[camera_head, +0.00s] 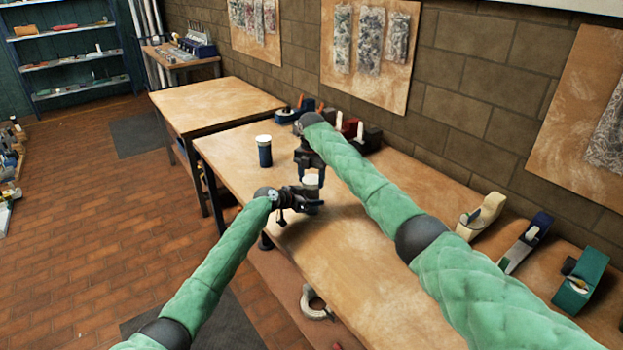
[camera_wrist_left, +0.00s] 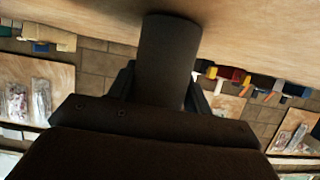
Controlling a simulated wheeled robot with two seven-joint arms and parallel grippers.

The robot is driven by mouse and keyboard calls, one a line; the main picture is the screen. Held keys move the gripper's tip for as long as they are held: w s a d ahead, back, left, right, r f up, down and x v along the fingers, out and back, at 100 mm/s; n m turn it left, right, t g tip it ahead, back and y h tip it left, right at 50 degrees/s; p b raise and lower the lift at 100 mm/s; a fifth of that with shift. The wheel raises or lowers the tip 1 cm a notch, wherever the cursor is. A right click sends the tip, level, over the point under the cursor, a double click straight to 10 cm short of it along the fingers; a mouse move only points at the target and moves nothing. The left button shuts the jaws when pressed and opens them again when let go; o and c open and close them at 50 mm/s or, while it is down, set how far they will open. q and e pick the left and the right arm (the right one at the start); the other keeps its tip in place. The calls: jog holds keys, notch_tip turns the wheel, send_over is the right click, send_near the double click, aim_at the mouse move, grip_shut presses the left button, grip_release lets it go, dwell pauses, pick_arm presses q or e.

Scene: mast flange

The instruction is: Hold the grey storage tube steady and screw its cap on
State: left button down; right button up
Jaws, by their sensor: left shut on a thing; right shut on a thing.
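The grey storage tube (camera_wrist_left: 168,55) stands between the fingers of my left gripper in the left wrist view, which shows the scene upside down. In the head view my left gripper (camera_head: 310,198) is shut on the tube, which it mostly hides. The white cap (camera_head: 312,180) is directly above, at the tube's top. My right gripper (camera_head: 313,172) comes down from above and is shut on the cap. I cannot tell whether the cap touches the tube or how far it is screwed on.
A dark blue tube with a white lid (camera_head: 264,152) stands on the workbench (camera_head: 345,265) to the left. Tape dispensers (camera_head: 482,215) line the right side by the wall, and dark holders (camera_head: 360,138) stand at the back. The near middle of the bench is clear.

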jog(key=m, duration=0.6)
jog(key=shift+a, duration=0.15)
jog(key=m, duration=0.6)
jog(key=shift+w, duration=0.1)
jog(key=o, duration=1.1)
jog(key=shift+r, duration=0.1)
jog(key=shift+r, duration=2.15)
jog(key=shift+c, duration=0.5)
